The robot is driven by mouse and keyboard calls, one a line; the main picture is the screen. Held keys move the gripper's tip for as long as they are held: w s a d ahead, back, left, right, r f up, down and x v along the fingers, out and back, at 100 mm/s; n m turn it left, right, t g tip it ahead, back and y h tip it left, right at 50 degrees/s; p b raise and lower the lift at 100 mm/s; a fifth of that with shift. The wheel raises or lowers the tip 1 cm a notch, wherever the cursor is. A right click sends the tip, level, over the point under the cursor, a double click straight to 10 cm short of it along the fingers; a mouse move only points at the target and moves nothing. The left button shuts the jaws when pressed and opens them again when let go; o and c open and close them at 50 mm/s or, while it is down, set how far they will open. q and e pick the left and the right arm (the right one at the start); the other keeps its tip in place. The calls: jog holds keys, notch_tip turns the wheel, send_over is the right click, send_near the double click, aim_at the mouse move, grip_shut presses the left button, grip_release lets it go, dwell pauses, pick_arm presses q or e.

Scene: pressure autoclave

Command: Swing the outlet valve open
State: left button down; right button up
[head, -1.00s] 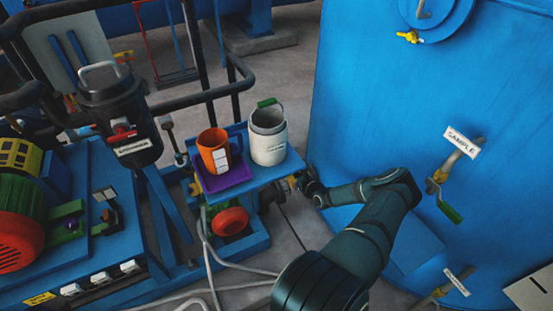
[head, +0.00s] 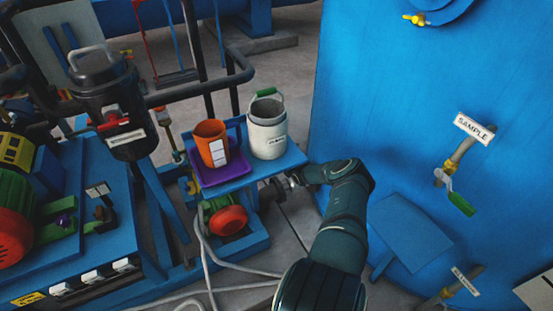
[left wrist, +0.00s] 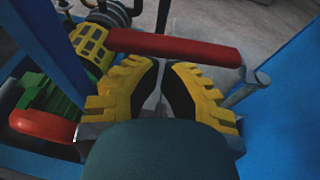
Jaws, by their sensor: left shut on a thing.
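In the left wrist view, a red lever handle (left wrist: 172,47) on a metal stem (left wrist: 246,86) lies across the tips of my left gripper (left wrist: 160,66). The yellow-and-black fingers are shut on the red handle. In the head view, my arm reaches from the bottom middle up to the shelf's right end. The gripper there is mostly hidden by the shelf, and the red handle cannot be made out. My right gripper is not in view.
A blue shelf (head: 238,181) holds an orange cup (head: 211,145) in a purple tray (head: 222,174) and a white pail (head: 267,133). The blue tank (head: 375,110) stands close on the right, with a green-handled sample valve (head: 461,204). Hoses lie on the floor.

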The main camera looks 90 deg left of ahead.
pick_arm(q)
jog(key=shift+s+a, duration=0.1)
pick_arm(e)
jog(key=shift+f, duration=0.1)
pick_arm(q)
jog(key=shift+s+a+b, duration=0.6)
jog(key=shift+s+b, duration=0.05)
jog(key=shift+b, duration=0.1)
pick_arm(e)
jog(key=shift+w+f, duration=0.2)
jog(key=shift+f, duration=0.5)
